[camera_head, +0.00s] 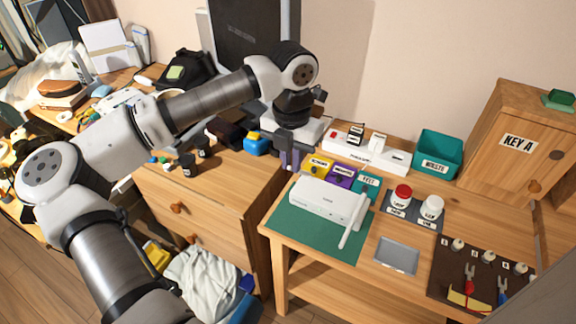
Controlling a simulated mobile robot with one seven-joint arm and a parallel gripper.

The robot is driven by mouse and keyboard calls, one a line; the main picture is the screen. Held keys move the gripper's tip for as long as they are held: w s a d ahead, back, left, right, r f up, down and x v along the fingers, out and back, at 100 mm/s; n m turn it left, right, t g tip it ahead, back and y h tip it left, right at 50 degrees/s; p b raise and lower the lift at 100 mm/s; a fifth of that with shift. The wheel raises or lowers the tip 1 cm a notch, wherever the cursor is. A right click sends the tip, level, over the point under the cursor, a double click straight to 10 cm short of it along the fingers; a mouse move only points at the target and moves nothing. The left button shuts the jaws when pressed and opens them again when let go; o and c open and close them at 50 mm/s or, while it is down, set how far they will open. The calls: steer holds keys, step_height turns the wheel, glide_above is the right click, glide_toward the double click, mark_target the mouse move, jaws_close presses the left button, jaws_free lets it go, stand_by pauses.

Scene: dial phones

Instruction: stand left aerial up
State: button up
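A white router-like box (325,203) lies on a green mat (287,222) at the left of the wooden table. A white aerial (353,226) at its right end slopes down towards the front of the mat. I cannot make out a separate left aerial; the box's left end is close to my gripper in the picture. My gripper (290,166) points down just behind the box's left end, near the yellow bin. Its dark fingers are small here, and I cannot tell whether they are apart or hold anything.
Yellow, purple and teal labelled bins (343,177) stand behind the box. Red- and white-lidded jars (401,196), a grey tray (396,256) and a brown tool mat (470,280) lie to the right.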

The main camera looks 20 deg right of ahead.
steer(key=shift+w+d+r, duration=0.5)
steer(key=shift+d+r, duration=0.15)
steer(key=shift+w+d+r+p, duration=0.25)
steer(key=shift+w+d, duration=0.1)
steer(key=shift+d, duration=0.15)
steer(key=shift+w+d+r+p, duration=0.1)
steer(key=shift+w+d+r, duration=0.15)
steer(key=shift+w+d, duration=0.15)
steer(key=shift+w+d+r+p, duration=0.25)
steer(key=shift+w+d, duration=0.55)
steer(key=shift+d, duration=0.2)
steer(key=shift+w+d+r+p, duration=0.2)
steer(key=shift+w+d, duration=0.55)
steer(key=shift+d, duration=0.25)
steer(key=o, duration=0.7)
steer(key=shift+c, duration=0.2)
steer(key=shift+r, duration=0.1)
step_height(320, 180, up, 6)
steer(key=p, duration=0.3)
